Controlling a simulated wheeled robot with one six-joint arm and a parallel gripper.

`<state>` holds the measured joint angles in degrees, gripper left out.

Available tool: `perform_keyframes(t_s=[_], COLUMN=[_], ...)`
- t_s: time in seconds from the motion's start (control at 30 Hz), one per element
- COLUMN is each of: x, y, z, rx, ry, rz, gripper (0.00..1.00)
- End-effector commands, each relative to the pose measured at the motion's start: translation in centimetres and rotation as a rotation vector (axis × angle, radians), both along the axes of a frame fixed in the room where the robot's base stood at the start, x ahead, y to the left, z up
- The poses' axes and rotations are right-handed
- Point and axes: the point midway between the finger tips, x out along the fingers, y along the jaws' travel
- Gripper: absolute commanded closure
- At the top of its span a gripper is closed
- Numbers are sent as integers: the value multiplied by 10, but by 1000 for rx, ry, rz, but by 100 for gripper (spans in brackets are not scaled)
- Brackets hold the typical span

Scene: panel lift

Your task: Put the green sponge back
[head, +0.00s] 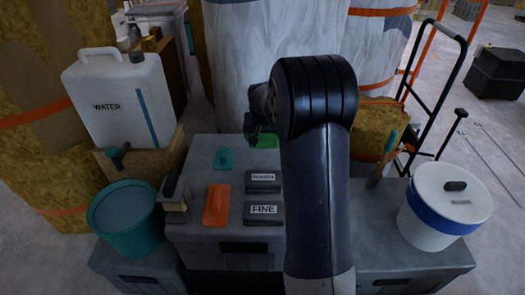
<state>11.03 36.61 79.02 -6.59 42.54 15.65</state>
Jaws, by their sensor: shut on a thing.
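My own dark arm covers most of the gripper and the right side of the sponge. I cannot tell whether the sponge touches the crate top or is held above it.
On the crate lie a teal tool (225,159), an orange float (216,205) and two dark labelled blocks, one marked FINE (263,211). A teal bucket (126,217) and white water can (117,100) stand left, a lidded white bucket (444,214) right.

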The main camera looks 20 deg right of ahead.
Motion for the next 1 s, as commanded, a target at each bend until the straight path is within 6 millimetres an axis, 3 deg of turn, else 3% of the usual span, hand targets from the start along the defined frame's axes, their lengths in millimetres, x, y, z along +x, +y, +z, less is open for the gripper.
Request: perform_keyframes(t_s=[0.4, 0.8, 0.83, 1.0], x=[0, 0, 0, 0], y=[0, 0, 0, 0], z=[-57, -62, -62, -61], rx=[0, 0, 0, 0], ry=[0, -1, -1, -1], rz=[0, -1, -1, -1], gripper=[33, 33, 14, 0])
